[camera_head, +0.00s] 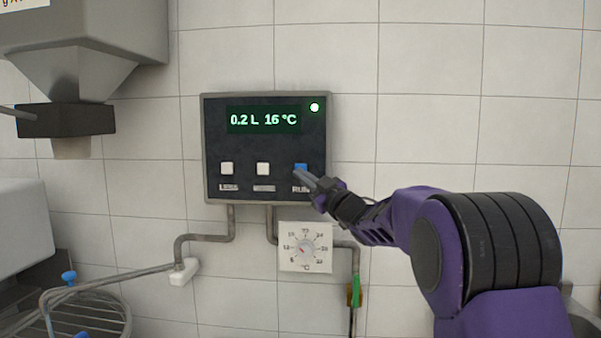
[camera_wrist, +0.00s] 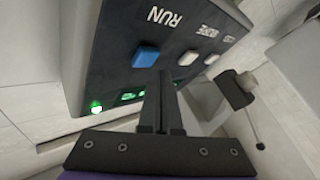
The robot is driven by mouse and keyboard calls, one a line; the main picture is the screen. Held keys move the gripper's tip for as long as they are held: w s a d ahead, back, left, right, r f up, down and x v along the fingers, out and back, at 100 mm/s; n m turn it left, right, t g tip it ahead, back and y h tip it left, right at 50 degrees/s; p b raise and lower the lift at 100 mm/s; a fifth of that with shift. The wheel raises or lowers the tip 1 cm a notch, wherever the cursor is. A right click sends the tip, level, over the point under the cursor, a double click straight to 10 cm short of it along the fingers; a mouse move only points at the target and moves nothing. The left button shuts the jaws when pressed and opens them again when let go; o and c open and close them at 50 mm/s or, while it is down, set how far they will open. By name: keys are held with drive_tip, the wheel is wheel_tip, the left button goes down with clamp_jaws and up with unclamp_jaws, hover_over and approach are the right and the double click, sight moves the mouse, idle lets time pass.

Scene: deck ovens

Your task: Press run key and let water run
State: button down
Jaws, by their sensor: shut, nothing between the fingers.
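The control panel (camera_head: 265,190) is a dark box on the tiled wall with a display (camera_head: 263,120) reading "0.2 L 16 °C" and a lit green lamp (camera_head: 314,107). The blue run key (camera_head: 301,167) is at the right of the key row, beside two white keys (camera_head: 227,168) (camera_head: 263,169). My gripper (camera_head: 308,180) is shut and empty, its tips at the blue key in the head view. In the wrist view the fingers (camera_wrist: 159,85) point at the blue key (camera_wrist: 146,55); I cannot tell whether they touch it.
A white temperature dial (camera_head: 305,247) sits below the panel, with grey pipes (camera_head: 231,222) around it. A green-handled valve (camera_head: 355,290) is at lower right. A grey hopper (camera_head: 85,60) hangs at upper left. A wire rack (camera_head: 100,312) is at lower left.

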drive_tip(key=shift+s, duration=0.1)
drive_tip(key=s+b, duration=0.3)
drive_tip(key=s, duration=0.1)
drive_tip(key=shift+s+a, duration=0.1)
drive_tip(key=shift+s, duration=0.3)
idle(0.4)
